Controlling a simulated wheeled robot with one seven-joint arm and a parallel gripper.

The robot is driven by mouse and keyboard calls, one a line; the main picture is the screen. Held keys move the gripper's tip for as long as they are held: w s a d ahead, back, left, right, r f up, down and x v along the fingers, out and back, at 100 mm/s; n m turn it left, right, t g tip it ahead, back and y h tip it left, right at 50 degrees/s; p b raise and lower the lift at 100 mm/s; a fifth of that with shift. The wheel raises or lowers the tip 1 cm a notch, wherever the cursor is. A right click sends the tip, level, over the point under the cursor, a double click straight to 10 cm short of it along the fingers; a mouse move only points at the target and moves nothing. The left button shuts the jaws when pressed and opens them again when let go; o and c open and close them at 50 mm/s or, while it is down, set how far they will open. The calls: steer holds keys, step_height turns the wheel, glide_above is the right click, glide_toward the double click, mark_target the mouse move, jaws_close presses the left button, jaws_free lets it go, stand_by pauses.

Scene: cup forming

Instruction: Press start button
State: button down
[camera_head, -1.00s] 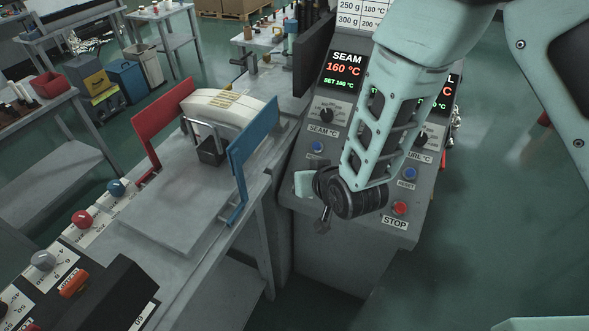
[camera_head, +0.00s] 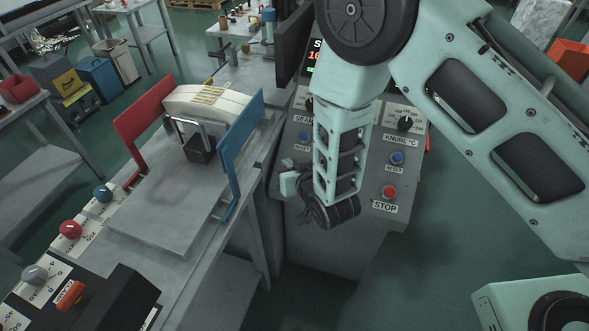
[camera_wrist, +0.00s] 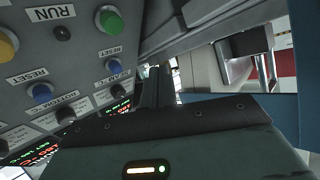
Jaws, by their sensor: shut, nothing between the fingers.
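In the wrist view, a green button (camera_wrist: 111,20) sits on the grey panel at the upper left; any label of its own is not readable. My gripper (camera_wrist: 156,82) is shut and empty, its dark fingers pointing away from the camera, below and right of the green button and apart from it. In the head view, my wrist hangs in front of the control cabinet (camera_head: 330,255); my fingers are mostly hidden there, and so is the green button.
The wrist view shows a RUN label (camera_wrist: 52,14), a yellow button (camera_wrist: 7,42) and a blue reset button (camera_wrist: 40,92). In the head view, a red STOP button (camera_head: 389,192) is right of my wrist. A blue plate (camera_head: 240,150) stands on the workbench to the left.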

steer(key=shift+w+d+f+b, duration=0.25)
steer(key=shift+w+f+b, duration=0.5)
steer(key=shift+f, duration=0.3)
steer(key=shift+w+d+f+b, duration=0.3)
steer(key=shift+w+f+b, duration=0.4)
steer(key=shift+f, duration=0.4)
steer(key=shift+w+d+f+b, duration=0.25)
steer(key=shift+w+f+b, duration=0.5)
steer(key=shift+f, duration=0.3)
steer(key=shift+f, duration=0.15)
steer(key=shift+w+f+b, duration=0.15)
steer(key=shift+b, duration=0.35)
steer(key=shift+w+d+f+b, duration=0.15)
steer(key=shift+w+f+b, duration=0.15)
steer(key=shift+f+b, duration=0.2)
steer(key=shift+r, duration=0.1)
steer(key=shift+s+r+p, duration=0.4)
steer(key=shift+s+r, duration=0.15)
steer(key=shift+r, duration=0.15)
